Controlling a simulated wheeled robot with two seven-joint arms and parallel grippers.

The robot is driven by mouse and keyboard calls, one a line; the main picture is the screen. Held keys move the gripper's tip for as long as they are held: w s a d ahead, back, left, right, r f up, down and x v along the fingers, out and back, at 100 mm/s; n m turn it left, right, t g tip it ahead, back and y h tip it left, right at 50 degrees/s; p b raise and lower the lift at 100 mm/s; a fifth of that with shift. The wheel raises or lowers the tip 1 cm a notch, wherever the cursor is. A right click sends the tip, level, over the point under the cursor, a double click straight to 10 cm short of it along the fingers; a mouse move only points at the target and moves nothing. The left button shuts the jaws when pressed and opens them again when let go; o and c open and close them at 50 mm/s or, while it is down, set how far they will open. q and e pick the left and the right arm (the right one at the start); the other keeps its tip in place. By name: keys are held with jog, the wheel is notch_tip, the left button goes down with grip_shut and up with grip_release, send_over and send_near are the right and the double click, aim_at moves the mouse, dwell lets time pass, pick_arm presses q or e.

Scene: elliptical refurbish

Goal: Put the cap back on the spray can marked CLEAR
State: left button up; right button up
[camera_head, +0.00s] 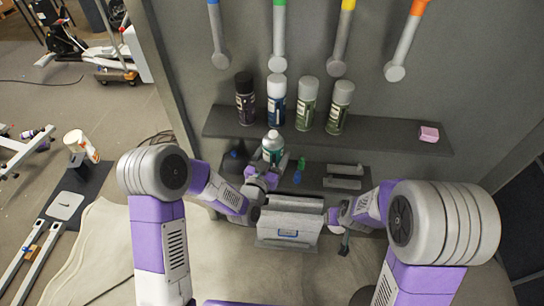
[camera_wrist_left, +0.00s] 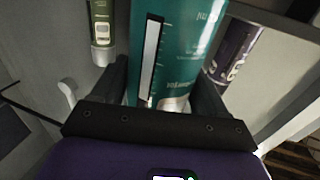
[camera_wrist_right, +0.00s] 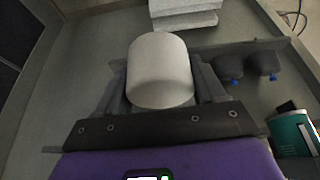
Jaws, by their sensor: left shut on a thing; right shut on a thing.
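A teal spray can (camera_head: 273,150) with a pale top stands upright in my left gripper (camera_head: 266,172), in front of the shelves. The left wrist view shows the teal can (camera_wrist_left: 178,45) between the fingers of my left gripper (camera_wrist_left: 165,85). Its print is partly visible and upside down; I cannot read CLEAR. My right gripper (camera_head: 340,212) is shut on a white cap (camera_head: 335,222), lower and to the right of the can. The right wrist view shows the cap (camera_wrist_right: 160,70) between the fingers of my right gripper (camera_wrist_right: 160,90), apart from the can (camera_wrist_right: 293,132).
Several capped spray cans (camera_head: 307,103) stand on the upper shelf (camera_head: 385,140), with a pink block (camera_head: 429,134) at its right. Small blue and green items (camera_head: 299,170) sit on the lower shelf. A grey box-like object (camera_head: 288,228) lies between my grippers. Coloured-handled tools (camera_head: 340,40) hang above.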

jog(key=shift+w, duration=0.1)
jog(key=w+a+r+n, duration=0.1)
jog(key=w+a+r, duration=0.4)
jog(key=w, duration=0.4)
notch_tip(320, 180, up, 22)
jog(key=n+y, duration=0.2)
jog(key=n, duration=0.2)
send_over(273, 132)
jog(key=shift+w+d+r, duration=0.15)
jog(key=shift+w+d, duration=0.1)
jog(key=shift+d, duration=0.05)
jog(key=shift+s+a+r, duration=0.15)
jog(key=shift+s+a, duration=0.1)
jog(key=shift+a, duration=0.05)
jog(key=shift+f, duration=3)
jog(key=shift+f, duration=0.7)
